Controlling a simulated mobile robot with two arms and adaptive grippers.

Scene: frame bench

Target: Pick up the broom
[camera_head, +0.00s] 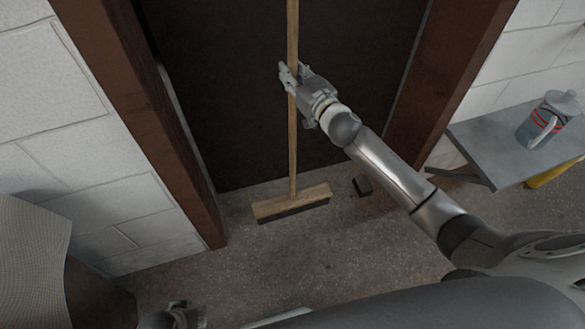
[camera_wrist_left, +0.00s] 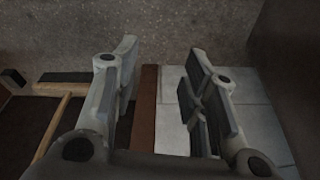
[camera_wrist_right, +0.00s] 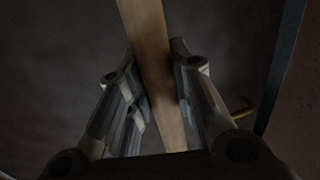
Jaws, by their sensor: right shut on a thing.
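The broom (camera_head: 292,150) stands upright in front of a dark door, its wooden head (camera_head: 291,203) with dark bristles down at the floor. My right gripper (camera_head: 289,76) is shut on the upper part of the broom's handle. In the right wrist view the handle (camera_wrist_right: 152,55) runs between the two fingers. My left gripper (camera_head: 185,315) is low at the bottom left of the head view, mostly cut off. In the left wrist view its fingers (camera_wrist_left: 160,88) are apart with nothing between them. The broom also shows there at the left (camera_wrist_left: 52,128).
Brown posts flank the dark door (camera_head: 235,130), with white block walls beyond. A small dark block (camera_head: 362,186) lies on the floor right of the broom head. A grey table (camera_head: 480,140) at the right bears a pitcher (camera_head: 548,120). The floor in front of the broom is clear.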

